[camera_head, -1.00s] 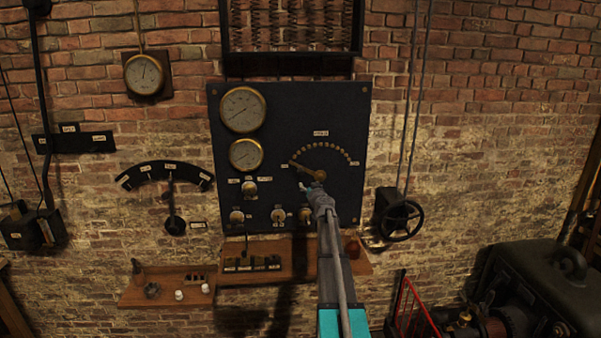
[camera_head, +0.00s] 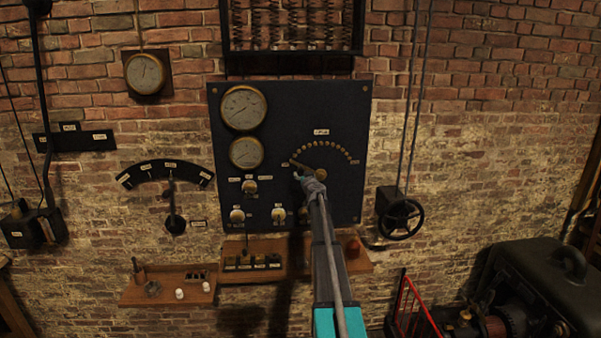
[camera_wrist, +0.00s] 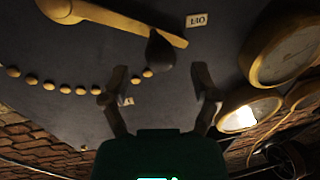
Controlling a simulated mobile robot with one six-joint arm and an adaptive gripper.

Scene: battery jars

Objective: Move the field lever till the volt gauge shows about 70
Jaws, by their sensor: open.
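The field lever (camera_head: 302,165) is a brass arm pivoted on the dark panel, below an arc of brass studs. Its free end points up-left, near the arc's left end. In the wrist view the brass lever (camera_wrist: 125,22) ends near a dark knob (camera_wrist: 160,49). My gripper (camera_head: 308,182) is in front of the lever's pivot area and hides part of it. In the wrist view my open gripper (camera_wrist: 160,85) has its fingers apart, with the knob just beyond and between them; contact is not clear. Two round gauges, upper (camera_head: 243,107) and lower (camera_head: 246,153), sit left; their readings are too small to tell.
Small knobs (camera_head: 250,187) line the panel's lower left. A wooden shelf (camera_head: 290,272) with small items is below. A handwheel (camera_head: 401,219) is on the right, and a dark machine (camera_head: 535,290) stands at lower right.

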